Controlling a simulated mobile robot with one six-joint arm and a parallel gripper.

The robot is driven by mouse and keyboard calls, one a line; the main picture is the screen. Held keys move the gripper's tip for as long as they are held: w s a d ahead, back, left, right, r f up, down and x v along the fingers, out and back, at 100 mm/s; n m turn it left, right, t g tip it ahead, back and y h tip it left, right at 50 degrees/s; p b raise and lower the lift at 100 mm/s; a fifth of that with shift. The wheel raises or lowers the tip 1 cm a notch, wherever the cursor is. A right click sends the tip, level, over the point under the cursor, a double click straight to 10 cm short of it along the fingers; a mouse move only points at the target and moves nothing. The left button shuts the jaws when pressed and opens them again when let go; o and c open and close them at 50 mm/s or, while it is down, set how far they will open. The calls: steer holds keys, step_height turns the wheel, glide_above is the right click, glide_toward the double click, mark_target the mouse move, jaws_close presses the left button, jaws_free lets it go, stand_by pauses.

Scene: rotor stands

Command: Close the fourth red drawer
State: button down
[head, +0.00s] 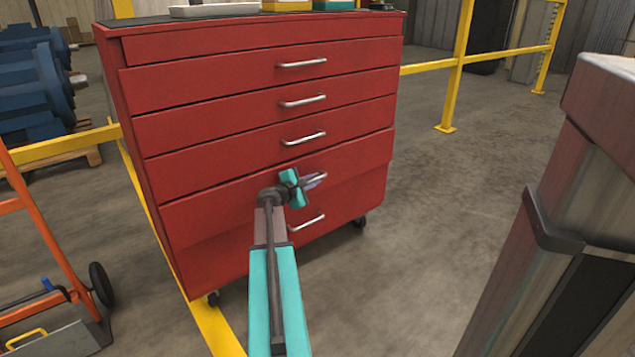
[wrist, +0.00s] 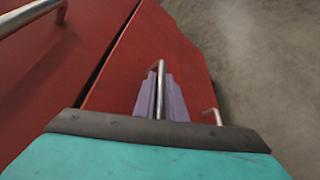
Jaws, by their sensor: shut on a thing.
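The red cabinet (head: 250,25) has a column of drawers with silver bar handles. The fourth red drawer (head: 215,205) stands slightly out from the drawers above and below it. Its handle (head: 322,177) is at my gripper (head: 314,181). In the wrist view, the purple fingers of my gripper (wrist: 160,103) are shut on this handle (wrist: 160,80), one on each side of the bar. The fourth drawer's red front (wrist: 123,75) lies behind them. My teal wrist hides part of the drawer front.
The third drawer's handle (head: 303,138) is above and the lowest drawer's handle (head: 306,222) below. A yellow railing (head: 455,65) runs behind. An orange hand truck (head: 45,235) stands at left, a grey-topped block (head: 590,200) at right. Floor between is clear.

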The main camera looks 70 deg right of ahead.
steer(key=shift+w+d, duration=0.45)
steer(key=shift+w, duration=0.35)
steer(key=c, duration=2.1)
jaws_free()
steer(key=p+v, duration=0.4)
steer(key=v, duration=0.9)
steer(key=shift+a+r, duration=0.15)
steer(key=shift+a, duration=0.2)
steer(key=shift+w+p, duration=0.1)
steer(key=shift+p, duration=0.2)
